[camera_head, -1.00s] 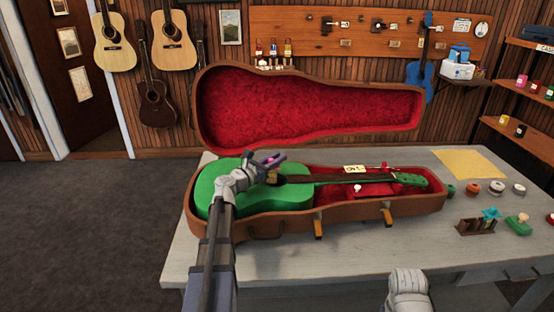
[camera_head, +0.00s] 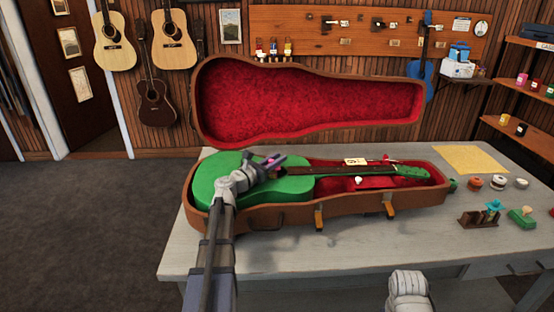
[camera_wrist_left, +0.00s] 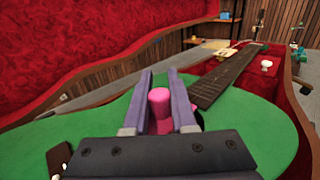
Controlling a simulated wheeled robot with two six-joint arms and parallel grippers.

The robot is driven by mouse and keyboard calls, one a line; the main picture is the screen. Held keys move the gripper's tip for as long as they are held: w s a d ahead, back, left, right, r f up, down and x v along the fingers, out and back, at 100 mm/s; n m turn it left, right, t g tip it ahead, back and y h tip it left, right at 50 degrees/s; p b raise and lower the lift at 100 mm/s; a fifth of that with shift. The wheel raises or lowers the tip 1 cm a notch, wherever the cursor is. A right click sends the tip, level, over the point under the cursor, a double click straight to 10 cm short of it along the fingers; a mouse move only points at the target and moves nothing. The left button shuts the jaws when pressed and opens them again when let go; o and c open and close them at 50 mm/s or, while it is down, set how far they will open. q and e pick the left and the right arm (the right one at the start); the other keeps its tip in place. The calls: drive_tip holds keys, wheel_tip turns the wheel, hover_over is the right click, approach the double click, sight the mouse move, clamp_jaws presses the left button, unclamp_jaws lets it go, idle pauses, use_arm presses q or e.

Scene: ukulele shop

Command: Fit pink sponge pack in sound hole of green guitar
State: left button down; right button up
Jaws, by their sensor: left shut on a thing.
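The green guitar (camera_head: 222,182) lies face up in the open brown case, its neck pointing right. My left gripper (camera_head: 270,163) is over the guitar's body near the start of the fretboard. It is shut on the pink sponge pack (camera_wrist_left: 160,108), which shows upright between the purple-grey fingers in the left wrist view. In the head view only a small bit of pink shows at the fingers. The green body (camera_wrist_left: 245,130) spreads around the gripper in the left wrist view. The sound hole is hidden behind the fingers and pack, so I cannot tell whether the pack touches it.
The case's red-lined lid (camera_head: 300,100) stands open behind the guitar. The case (camera_head: 345,212) rests on a grey table (camera_head: 350,248). Small jars, a wooden rack (camera_head: 478,220) and a yellow sheet (camera_head: 472,159) are at the right.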

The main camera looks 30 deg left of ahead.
use_arm(q)
drive_tip(key=shift+s+d+f, duration=0.35)
drive_tip(key=shift+d+f, duration=0.05)
drive_tip(key=shift+f, duration=0.15)
drive_tip(key=shift+c, duration=0.9)
unclamp_jaws()
drive_tip(key=shift+s, duration=0.1)
drive_tip(key=shift+r, duration=0.15)
drive_tip(key=shift+w+a+r+p, duration=0.3)
drive_tip(key=shift+w+r+p, duration=0.2)
drive_tip(key=shift+p, duration=0.5)
drive_tip(key=shift+w+a+r+p, duration=0.1)
drive_tip(key=shift+r+p, duration=1)
drive_tip(key=shift+r, duration=0.1)
drive_tip(key=shift+w+a+r+p, duration=0.1)
drive_tip(key=shift+r+p, duration=1)
drive_tip(key=shift+r, duration=0.05)
drive_tip(key=shift+d+f, duration=0.1)
